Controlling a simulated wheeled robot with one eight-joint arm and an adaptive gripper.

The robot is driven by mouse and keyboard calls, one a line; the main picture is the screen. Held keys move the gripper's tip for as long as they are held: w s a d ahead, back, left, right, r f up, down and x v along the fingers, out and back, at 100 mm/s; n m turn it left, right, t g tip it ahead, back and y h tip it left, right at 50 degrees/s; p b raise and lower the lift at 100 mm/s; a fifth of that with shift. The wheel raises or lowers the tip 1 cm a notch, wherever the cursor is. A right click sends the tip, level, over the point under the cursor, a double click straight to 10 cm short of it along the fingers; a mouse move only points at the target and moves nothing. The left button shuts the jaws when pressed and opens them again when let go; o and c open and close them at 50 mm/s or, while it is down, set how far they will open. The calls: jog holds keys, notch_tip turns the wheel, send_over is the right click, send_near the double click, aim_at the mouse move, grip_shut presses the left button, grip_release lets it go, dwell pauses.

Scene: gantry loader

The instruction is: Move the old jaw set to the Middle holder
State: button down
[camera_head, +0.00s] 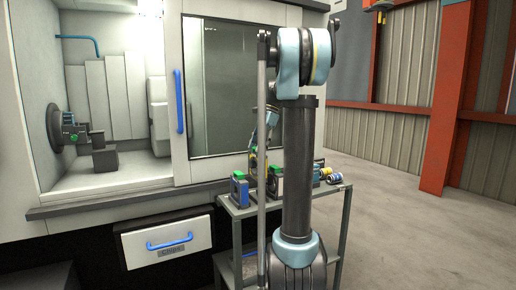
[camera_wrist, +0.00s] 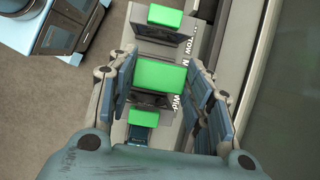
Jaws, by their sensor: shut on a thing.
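In the wrist view my gripper (camera_wrist: 162,84) has its fingers on both sides of a green-topped jaw set (camera_wrist: 160,75) with a dark stepped body, and is shut on it. The jaw set is over a pale holder strip (camera_wrist: 150,48) whose partly hidden lettering reads "ROW", "M" and "Wid". I cannot tell whether it is seated or just above the strip. Another green-topped jaw set (camera_wrist: 165,16) is at the far end, and a green and blue piece (camera_wrist: 143,118) is at the near end. In the head view my arm mostly hides the gripper over the cart.
A grey cart (camera_head: 337,192) stands before the machine, with a green and blue block (camera_head: 239,188) at its left and blue-yellow cylinders (camera_head: 331,178) at its right. The machine's chuck (camera_head: 57,128) shows through its open left side. Open floor lies right.

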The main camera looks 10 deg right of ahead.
aim_at(256, 172)
jog(key=shift+f, duration=0.15)
jog(key=shift+f, duration=4.75)
jog(key=c, duration=0.7)
grip_release()
jog(key=v, duration=1.2)
